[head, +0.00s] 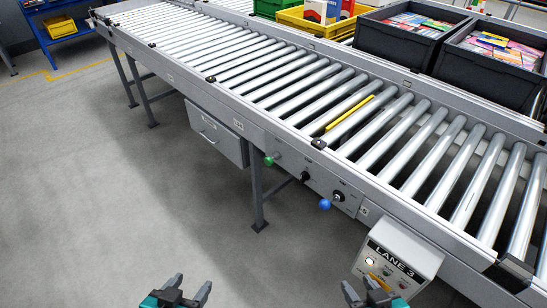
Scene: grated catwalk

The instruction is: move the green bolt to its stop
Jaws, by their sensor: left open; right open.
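The green bolt shows as a green round knob (269,160) on a short stem at the left end of the panel on the conveyor's near side. Its travel and its stop are too small to make out. My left gripper (191,286) is open and empty at the bottom of the head view, below and left of the green knob and apart from it. My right gripper (360,285) is open and empty at the bottom, below and right of the knob, near the LANE 3 box.
A blue knob (325,204) and black dials sit right of the green one on the same panel. A grey LANE 3 control box (400,262) juts out at lower right. A drawer cabinet (216,133) hangs at left, beside a support leg (257,190). The floor in front is clear.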

